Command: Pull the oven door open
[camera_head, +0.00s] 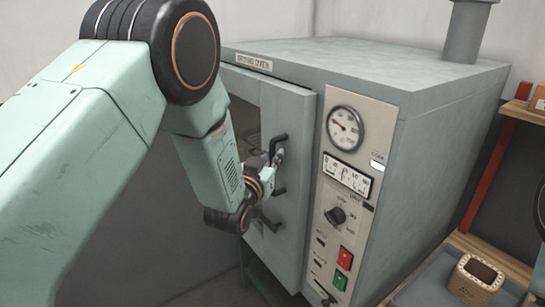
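The grey oven (440,110) fills the middle and right of the head view. Its door (298,115) is on the left part of the front, and my arm covers much of it. I cannot tell whether the door is fully closed or slightly ajar. A black handle (279,138) stands out from the door near its right side. My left gripper (277,160) is at this handle, close to the door face. Its fingers are small and partly hidden, so I cannot tell whether they grip the handle. My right gripper is not in view.
The control panel (343,215) right of the door carries a round gauge (345,128), a dial, and red and green buttons. A brown coil-like block (476,279) sits on a grey tray at bottom right. A red-framed shelf stands at far right. A pipe rises from the oven top.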

